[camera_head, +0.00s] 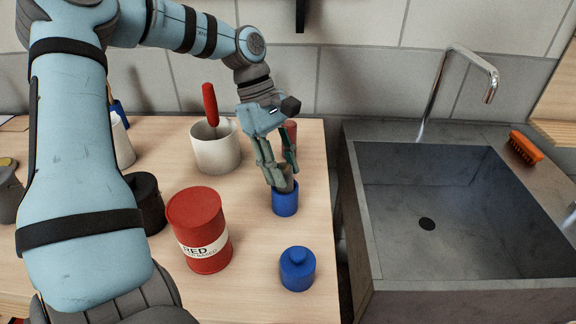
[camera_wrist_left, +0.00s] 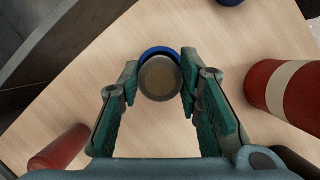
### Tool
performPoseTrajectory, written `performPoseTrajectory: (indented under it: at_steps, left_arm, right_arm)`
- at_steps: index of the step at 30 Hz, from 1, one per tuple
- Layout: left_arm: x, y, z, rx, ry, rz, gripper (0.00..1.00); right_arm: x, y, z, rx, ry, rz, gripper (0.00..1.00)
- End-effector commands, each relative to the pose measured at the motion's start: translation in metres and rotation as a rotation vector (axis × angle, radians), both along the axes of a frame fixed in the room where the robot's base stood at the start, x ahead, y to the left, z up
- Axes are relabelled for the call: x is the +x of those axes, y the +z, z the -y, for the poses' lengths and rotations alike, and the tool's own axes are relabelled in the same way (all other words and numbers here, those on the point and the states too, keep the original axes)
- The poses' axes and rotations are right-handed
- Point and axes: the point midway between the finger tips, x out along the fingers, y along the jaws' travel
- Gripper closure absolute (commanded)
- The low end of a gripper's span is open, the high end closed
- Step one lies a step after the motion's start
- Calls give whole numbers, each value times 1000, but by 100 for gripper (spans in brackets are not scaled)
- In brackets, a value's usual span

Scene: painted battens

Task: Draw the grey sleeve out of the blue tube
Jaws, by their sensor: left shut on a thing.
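The blue tube (camera_head: 285,204) stands upright on the wooden counter near its right edge. The grey sleeve (camera_head: 287,184) shows at the tube's top, its lower part hidden inside. My left gripper (camera_head: 281,182) comes down from above and is shut on the sleeve. In the left wrist view, the fingertips of my left gripper (camera_wrist_left: 160,88) flank the round end of the grey sleeve (camera_wrist_left: 160,78), and a blue rim of the tube (camera_wrist_left: 158,50) shows behind it. My right gripper is not in view.
A red can (camera_head: 200,228) and a blue knobbed jar (camera_head: 297,268) stand in front. A white mug (camera_head: 215,152) with a red-handled item is left of my gripper. A red cylinder (camera_head: 290,128) stands behind it. The sink (camera_head: 455,215) lies right, past the counter's edge.

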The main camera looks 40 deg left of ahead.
Motion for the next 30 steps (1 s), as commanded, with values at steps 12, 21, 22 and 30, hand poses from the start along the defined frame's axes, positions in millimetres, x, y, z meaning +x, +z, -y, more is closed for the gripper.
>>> performPoseTrajectory:
  at_steps: [12, 21, 22, 30]
  left_arm:
    - [0, 28, 0, 0, 1, 2, 96]
    - [0, 46, 0, 0, 1, 2, 96]
    - [0, 48, 0, 0, 1, 2, 96]
    - [0, 64, 1, 0, 1, 2, 96]
  right_arm:
    - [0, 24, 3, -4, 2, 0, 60]
    - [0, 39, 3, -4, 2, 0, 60]
    - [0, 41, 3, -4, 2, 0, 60]
    - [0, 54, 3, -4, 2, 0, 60]
